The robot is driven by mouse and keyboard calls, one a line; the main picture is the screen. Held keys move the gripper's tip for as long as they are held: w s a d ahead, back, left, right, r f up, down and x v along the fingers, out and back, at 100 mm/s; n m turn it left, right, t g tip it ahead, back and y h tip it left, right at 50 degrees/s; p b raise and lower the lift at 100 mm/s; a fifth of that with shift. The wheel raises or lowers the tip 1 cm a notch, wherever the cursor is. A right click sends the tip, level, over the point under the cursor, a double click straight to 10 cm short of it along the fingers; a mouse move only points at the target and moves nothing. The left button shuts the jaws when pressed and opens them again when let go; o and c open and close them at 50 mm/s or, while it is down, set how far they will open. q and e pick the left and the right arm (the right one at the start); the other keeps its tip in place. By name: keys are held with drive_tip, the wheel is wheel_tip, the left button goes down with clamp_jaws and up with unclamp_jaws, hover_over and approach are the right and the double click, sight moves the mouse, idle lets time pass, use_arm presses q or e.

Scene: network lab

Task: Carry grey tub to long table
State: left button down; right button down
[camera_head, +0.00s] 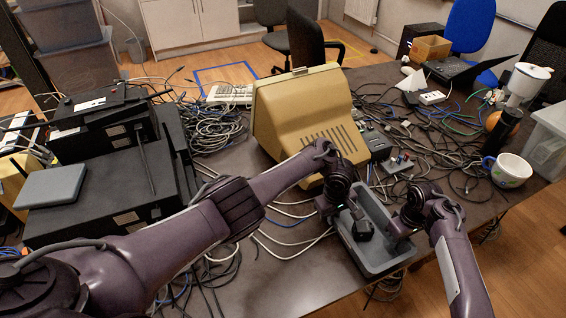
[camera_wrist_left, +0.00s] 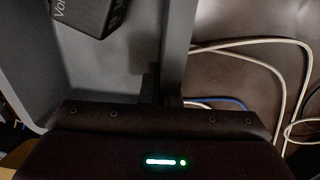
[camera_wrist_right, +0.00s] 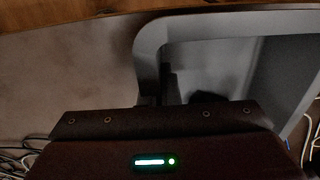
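The grey tub (camera_head: 372,264) is an open rectangular bin near the front edge of the cluttered table (camera_head: 283,270). A small black box (camera_head: 362,230) with white lettering lies inside it; the box also shows in the left wrist view (camera_wrist_left: 90,14). My left gripper (camera_head: 334,203) is shut on the tub's left wall, seen between its fingers in the left wrist view (camera_wrist_left: 178,60). My right gripper (camera_head: 394,228) is shut on the opposite wall near a rounded corner, seen in the right wrist view (camera_wrist_right: 150,50). Whether the tub touches the tabletop is unclear.
A beige CRT monitor (camera_head: 310,115) stands just behind the tub. Tangled cables cover much of the tabletop. A white mug (camera_head: 510,170) and a clear bin (camera_head: 548,145) are at right. Black equipment (camera_head: 110,190) is stacked at left. Chairs stand behind.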

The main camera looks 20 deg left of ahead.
use_arm(q)
drive_tip(key=c, duration=2.1)
unclamp_jaws()
drive_tip(key=shift+f+b, duration=0.4)
drive_tip(key=shift+f, duration=0.25)
use_arm(e)
drive_tip(key=c, duration=2.1)
unclamp_jaws()
drive_tip(key=shift+f, duration=0.65)
use_arm(q)
drive_tip(key=o, duration=0.5)
drive_tip(key=shift+r, duration=0.15)
drive_tip(key=shift+c, duration=0.2)
use_arm(e)
drive_tip(key=o, duration=0.5)
drive_tip(key=shift+r, duration=0.15)
drive_tip(key=shift+c, duration=0.2)
